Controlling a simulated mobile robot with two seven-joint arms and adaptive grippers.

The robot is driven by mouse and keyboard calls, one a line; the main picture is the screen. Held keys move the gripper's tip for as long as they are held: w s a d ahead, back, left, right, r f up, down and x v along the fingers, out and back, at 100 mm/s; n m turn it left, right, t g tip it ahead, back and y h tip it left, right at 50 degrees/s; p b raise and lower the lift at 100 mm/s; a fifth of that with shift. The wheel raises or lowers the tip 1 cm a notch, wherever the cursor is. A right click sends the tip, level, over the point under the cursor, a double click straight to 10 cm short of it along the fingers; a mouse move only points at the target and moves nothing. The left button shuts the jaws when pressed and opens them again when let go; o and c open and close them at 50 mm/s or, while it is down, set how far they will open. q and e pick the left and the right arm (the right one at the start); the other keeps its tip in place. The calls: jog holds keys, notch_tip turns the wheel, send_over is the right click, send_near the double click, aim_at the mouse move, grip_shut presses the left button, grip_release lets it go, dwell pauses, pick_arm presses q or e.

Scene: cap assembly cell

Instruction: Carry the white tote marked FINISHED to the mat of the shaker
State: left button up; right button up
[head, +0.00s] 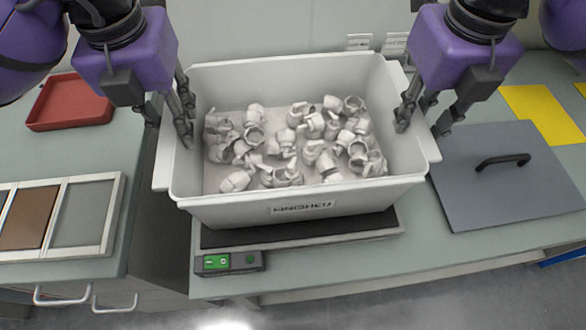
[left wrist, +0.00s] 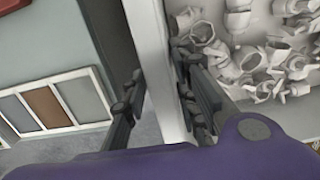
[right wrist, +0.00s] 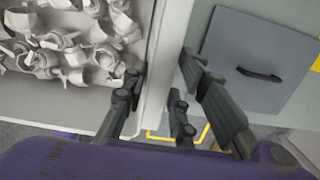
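The white tote (head: 290,205) with a FINISHED label on its front wall holds many pale cap-like parts. It is over the dark mat (head: 300,235) of the device with a green-switched control box, seemingly the shaker. It looks level; its underside contact is hidden. My left gripper (head: 170,128) straddles the tote's left wall, one finger inside and one outside, with a gap visible outside. My right gripper (head: 420,130) straddles the right wall the same way. Both look open around the rim, also in the left wrist view (left wrist: 160,85) and right wrist view (right wrist: 160,75).
A control box (head: 230,263) is at the mat's front left. A grey lid-like plate with a black handle (head: 505,180) lies on the bench at right, beside a yellow sheet (head: 540,112). A red tray (head: 68,103) and framed panels (head: 75,215) are on the left bench.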

pick_arm(q)
jog(key=shift+o, duration=1.4)
jog(key=shift+r, duration=0.15)
pick_arm(e)
jog(key=shift+o, duration=1.3)
jog(key=shift+r, duration=0.15)
pick_arm(q)
jog(key=shift+r, duration=0.1)
pick_arm(e)
jog(key=shift+a, duration=0.1)
pick_arm(q)
notch_tip(320, 180, up, 12)
jog(key=s, duration=0.1)
pick_arm(e)
jog(key=r, duration=0.8)
jog(key=s+r, duration=0.1)
jog(key=r, duration=0.3)
jog(key=shift+s, duration=0.1)
pick_arm(q)
jog(key=shift+s, duration=0.1)
